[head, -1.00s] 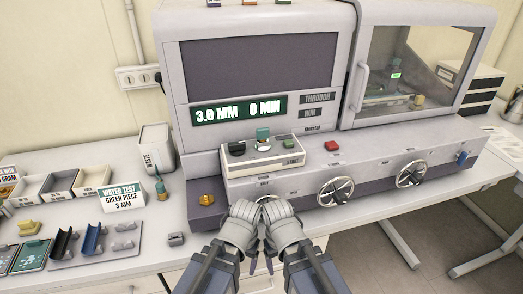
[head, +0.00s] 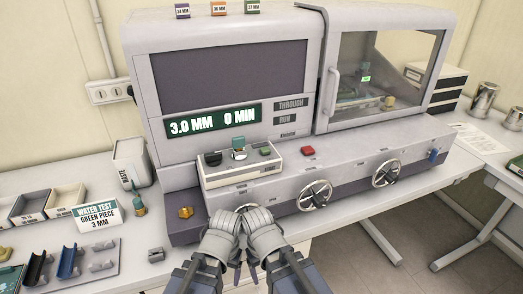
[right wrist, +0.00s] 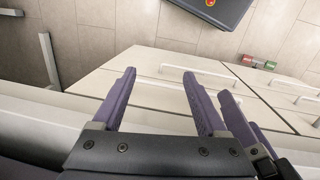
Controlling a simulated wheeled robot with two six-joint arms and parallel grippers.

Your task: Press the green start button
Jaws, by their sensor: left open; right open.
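A small green button (head: 265,151) is on the right part of the cream box's top, at the front of the grey test machine (head: 230,80). A larger green piece (head: 239,143) stands in the middle of that box (head: 243,170), with a dark round part to its left. My left gripper (head: 237,274) and right gripper (head: 254,270) hang side by side in front of the machine, below the box and apart from the button. In the right wrist view my right gripper (right wrist: 159,73) is open with nothing between its purple fingers; a third purple finger shows beside it.
A red button (head: 308,151) and two handwheels (head: 315,196) are to the right on the machine. The display (head: 213,121) reads 3.0 MM, 0 MIN. A sign (head: 97,216), trays and sample pieces lie at left. White drawers (right wrist: 190,70) show beneath the grippers.

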